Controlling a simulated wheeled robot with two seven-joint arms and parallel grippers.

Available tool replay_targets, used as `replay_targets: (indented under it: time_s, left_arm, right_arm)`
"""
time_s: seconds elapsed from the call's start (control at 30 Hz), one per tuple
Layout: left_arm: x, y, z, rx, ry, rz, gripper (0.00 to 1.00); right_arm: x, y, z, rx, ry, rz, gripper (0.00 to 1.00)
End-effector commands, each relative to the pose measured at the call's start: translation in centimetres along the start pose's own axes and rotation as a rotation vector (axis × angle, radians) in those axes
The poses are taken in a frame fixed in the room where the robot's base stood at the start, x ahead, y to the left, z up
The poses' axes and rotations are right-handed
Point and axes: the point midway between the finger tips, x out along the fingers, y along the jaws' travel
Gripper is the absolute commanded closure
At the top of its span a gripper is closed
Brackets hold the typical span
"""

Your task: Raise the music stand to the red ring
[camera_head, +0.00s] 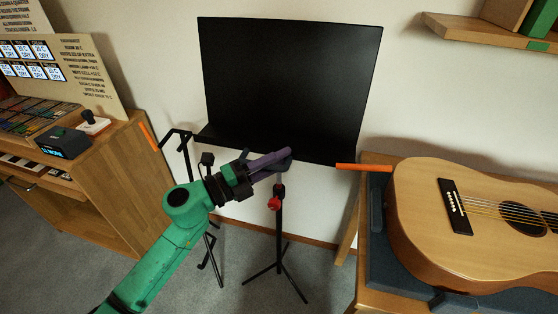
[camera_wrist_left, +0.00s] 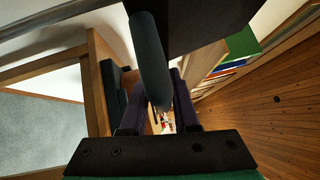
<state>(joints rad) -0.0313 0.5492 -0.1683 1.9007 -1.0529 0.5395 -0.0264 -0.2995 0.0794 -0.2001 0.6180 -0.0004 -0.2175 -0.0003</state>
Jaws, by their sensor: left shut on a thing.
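The music stand (camera_head: 290,80) has a wide black desk, a thin black post and tripod legs on the grey carpet. A red part (camera_head: 274,203) sits on the post below the desk; I cannot tell whether it is a ring or a knob. My left gripper (camera_head: 277,158), with purple fingers, is shut on a dark rounded part of the stand just under the desk's lower edge. In the left wrist view this dark grey bar (camera_wrist_left: 151,60) runs between the fingers and hides part of the grip. My right gripper is not in view.
A guitar (camera_head: 480,210) lies on a wooden table at the right. An orange strip (camera_head: 363,167) reaches from there toward the desk; another orange strip (camera_head: 149,137) is on the left wooden cabinet (camera_head: 120,190). A black folding stand (camera_head: 187,160) stands behind my arm. A shelf (camera_head: 480,33) hangs upper right.

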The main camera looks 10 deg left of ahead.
Motion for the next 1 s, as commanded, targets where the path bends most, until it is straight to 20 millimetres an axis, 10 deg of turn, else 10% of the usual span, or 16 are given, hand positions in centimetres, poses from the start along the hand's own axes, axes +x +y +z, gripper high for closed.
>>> replay_targets:
  time_s: [0.2, 0.23, 0.27, 0.77, 1.0]
  left_arm:
    - [0.0, -0.2, 0.2, 0.005, -0.005, -0.007, 1.00]
    - [0.0, -0.2, 0.2, 0.005, -0.005, -0.006, 0.63]
    - [0.0, -0.2, 0.2, 0.005, -0.005, -0.006, 0.53]
    - [-0.4, 0.2, 0.0, 0.000, -0.001, 0.000, 0.53]
    - [-4.3, 0.6, 0.0, -0.002, -0.003, 0.003, 0.53]
  right_arm:
    - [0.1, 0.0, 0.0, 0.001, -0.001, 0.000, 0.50]
    - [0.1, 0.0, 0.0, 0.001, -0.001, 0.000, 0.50]
    - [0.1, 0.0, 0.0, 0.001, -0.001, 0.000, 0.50]
    - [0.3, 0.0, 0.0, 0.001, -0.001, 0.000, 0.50]
    - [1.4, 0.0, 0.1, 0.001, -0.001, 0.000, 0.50]
